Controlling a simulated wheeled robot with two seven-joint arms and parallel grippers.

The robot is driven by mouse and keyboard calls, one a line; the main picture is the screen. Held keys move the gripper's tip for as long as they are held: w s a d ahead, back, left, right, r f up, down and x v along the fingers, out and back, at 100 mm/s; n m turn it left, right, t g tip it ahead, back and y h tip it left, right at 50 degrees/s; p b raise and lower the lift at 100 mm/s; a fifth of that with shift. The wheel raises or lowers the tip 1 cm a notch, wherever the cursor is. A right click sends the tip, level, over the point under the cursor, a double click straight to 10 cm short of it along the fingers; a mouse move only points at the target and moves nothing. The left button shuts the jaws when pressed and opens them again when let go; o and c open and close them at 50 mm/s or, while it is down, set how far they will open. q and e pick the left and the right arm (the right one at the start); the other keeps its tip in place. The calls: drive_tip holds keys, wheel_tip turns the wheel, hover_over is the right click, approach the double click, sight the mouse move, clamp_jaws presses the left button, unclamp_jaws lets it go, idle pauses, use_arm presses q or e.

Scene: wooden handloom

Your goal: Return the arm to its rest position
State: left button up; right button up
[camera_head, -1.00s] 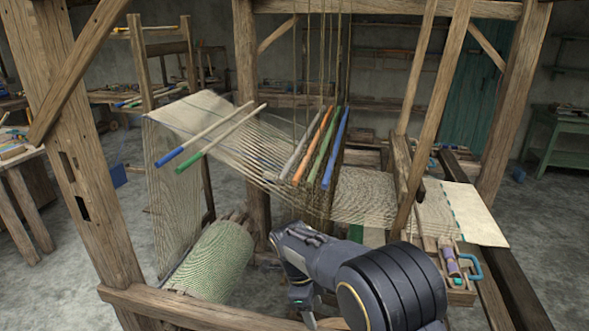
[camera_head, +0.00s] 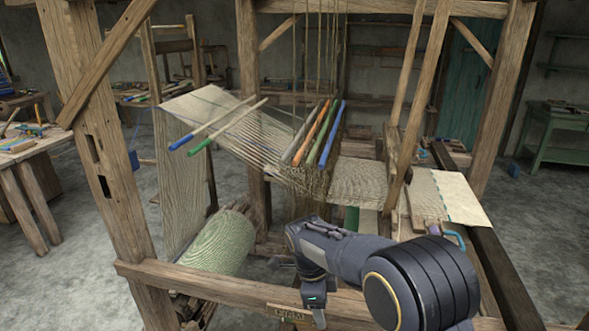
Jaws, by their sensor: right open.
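My right arm comes in from the lower right. Its wrist is bent, and my right gripper (camera_head: 315,302) points down in front of the loom's front wooden beam (camera_head: 230,300). I see nothing held in it; its fingertips are small and hard to make out near the bottom edge. The gripper is apart from the warp threads (camera_head: 240,130) and to the right of the greenish cloth roll (camera_head: 219,243). My left gripper is not in view.
The loom's posts (camera_head: 100,150) stand around the arm. Coloured bars (camera_head: 331,135) hang across the warp; two sticks (camera_head: 228,125) lie on it. A pale sheet (camera_head: 460,198) lies at the right. A workbench (camera_head: 35,148) stands left, with clear floor (camera_head: 65,265) before it.

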drive_tip(key=s+d+r+n+t+y+b, duration=0.1)
drive_tip(key=s+d+r+n+y+b, duration=0.2)
drive_tip(key=s+d, duration=0.35)
drive_tip(key=s+d+r+n+t+y, duration=0.1)
drive_tip(key=s+d+r+n+y, duration=0.25)
drive_tip(key=s+d+n, duration=0.3)
drive_tip(key=s+f+n+t+b, duration=0.1)
drive_tip(key=s+n+t, duration=0.1)
drive_tip(key=s+n, duration=0.2)
drive_tip(key=s+d+f+n+t+b, duration=0.1)
drive_tip(key=s+n, duration=0.3)
drive_tip(key=s, duration=0.6)
drive_tip(key=shift+s+d+f+n+t, duration=0.2)
drive_tip(key=shift+f+n+t, duration=0.15)
drive_tip(key=shift+t, duration=0.45)
drive_tip(key=shift+h, duration=0.25)
